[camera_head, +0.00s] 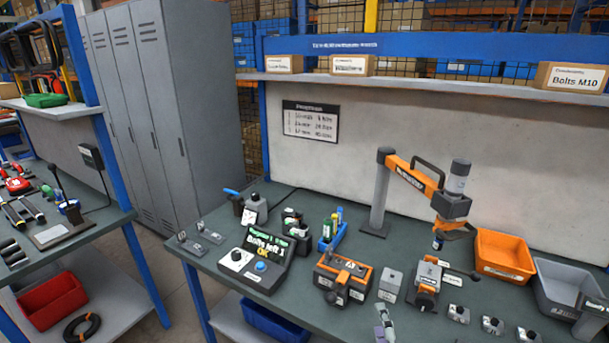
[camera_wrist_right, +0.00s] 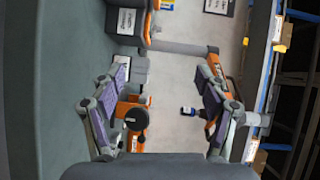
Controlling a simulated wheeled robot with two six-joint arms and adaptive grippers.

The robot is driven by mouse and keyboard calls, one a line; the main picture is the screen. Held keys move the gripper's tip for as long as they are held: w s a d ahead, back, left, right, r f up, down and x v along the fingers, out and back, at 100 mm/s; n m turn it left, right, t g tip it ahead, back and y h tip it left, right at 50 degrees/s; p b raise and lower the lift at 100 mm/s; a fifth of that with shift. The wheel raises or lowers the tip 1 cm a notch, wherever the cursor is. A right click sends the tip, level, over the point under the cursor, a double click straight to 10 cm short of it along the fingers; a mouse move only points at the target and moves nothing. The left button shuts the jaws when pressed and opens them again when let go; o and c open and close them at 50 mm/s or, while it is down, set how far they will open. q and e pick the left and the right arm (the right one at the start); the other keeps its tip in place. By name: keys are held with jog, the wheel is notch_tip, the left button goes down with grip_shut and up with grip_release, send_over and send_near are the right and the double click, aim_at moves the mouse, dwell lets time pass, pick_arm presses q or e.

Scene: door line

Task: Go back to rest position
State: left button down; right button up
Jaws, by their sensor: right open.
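My right gripper (camera_head: 385,322) shows at the bottom edge of the head view, only partly in frame, in front of the bench's near edge. In the right wrist view my right gripper (camera_wrist_right: 163,74) has its two purple-grey fingers spread wide apart, with nothing between them touching either one. The orange-black fixture (camera_head: 343,278) and a small grey block (camera_head: 391,286) stand on the bench beyond it. My left gripper is not in view.
The dark green bench (camera_head: 215,268) carries a control box (camera_head: 256,258) reading "Bolts left 1 OK". An orange arm-like tool (camera_head: 410,178) stands behind. An orange bin (camera_head: 503,257) and a grey bin (camera_head: 566,291) are at right. Another bench (camera_head: 95,219) stands at left.

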jog(key=s+a+f+n+g+y, duration=0.45)
jog(key=s+n+g, duration=0.3)
jog(key=n, duration=0.55)
jog(key=s+d+n+g+h, duration=0.3)
jog(key=s+d, duration=0.1)
jog(key=s, duration=0.3)
jog(key=s+d+n+g+h, duration=0.2)
jog(key=s+d+g+h, duration=0.15)
jog(key=s, duration=0.25)
jog(key=s+d+f+g+y, duration=0.1)
jog(key=s+f, duration=0.1)
jog(key=f, duration=1.2)
jog(key=s+d+f, duration=0.2)
jog(key=f, duration=1.3)
jog(key=s+f+g, duration=0.1)
jog(key=s+f, duration=1.3)
jog(key=s, duration=0.3)
jog(key=shift+s+d+m, duration=0.2)
jog(key=shift+d+m, duration=0.2)
jog(key=shift+d, duration=0.05)
